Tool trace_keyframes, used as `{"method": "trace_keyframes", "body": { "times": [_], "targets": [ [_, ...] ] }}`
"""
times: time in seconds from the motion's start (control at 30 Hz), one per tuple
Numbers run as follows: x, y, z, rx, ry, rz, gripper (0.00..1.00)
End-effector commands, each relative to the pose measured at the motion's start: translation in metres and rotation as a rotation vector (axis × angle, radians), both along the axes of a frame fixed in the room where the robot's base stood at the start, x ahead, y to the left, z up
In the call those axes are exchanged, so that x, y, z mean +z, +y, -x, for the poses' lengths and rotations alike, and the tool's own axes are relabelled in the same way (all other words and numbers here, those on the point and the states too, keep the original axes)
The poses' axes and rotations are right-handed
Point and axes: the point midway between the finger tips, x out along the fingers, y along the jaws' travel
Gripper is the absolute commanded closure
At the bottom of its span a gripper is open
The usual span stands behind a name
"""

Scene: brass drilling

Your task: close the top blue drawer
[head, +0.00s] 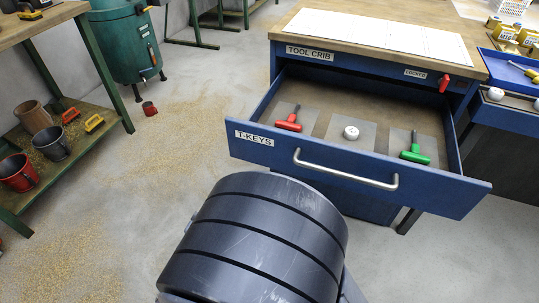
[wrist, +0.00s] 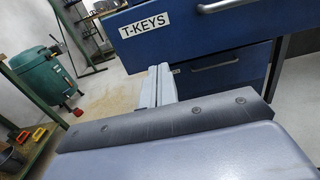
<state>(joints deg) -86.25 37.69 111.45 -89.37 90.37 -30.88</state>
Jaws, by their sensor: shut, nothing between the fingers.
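The top blue drawer (head: 258,155), labelled T-KEYS, stands pulled out of the blue cabinet (head: 375,67) marked TOOL CRIB. A silver bar handle (head: 345,172) crosses its front. Inside lie a red T-handled key (head: 289,121), a round white piece (head: 351,133) and a green T-handled key (head: 415,152). In the wrist view the drawer front (wrist: 180,30) is at the upper right. My gripper (wrist: 160,70) is shut and empty, with its pale fingers below the T-KEYS label and apart from the handle (wrist: 225,5). My arm hides the fingers in the head view.
A lower drawer (wrist: 220,80) with its own handle shows in the wrist view. A red lever (head: 444,83) sits by a LOCKED label. A green-legged bench (head: 85,100) with buckets stands left, and a green tank (head: 128,45) behind.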

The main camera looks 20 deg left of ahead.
Motion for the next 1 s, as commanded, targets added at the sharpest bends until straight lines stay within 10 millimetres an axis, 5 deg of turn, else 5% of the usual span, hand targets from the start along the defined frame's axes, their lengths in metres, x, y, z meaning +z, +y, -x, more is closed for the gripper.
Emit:
{"method": "trace_keyframes", "body": {
  "times": [0.7, 1.0],
  "targets": [
    [-0.001, -0.010, -0.116, -0.004, -0.001, -0.003, 1.00],
    [0.000, -0.011, -0.134, 0.000, 0.000, -0.001, 1.00]
  ]
}}
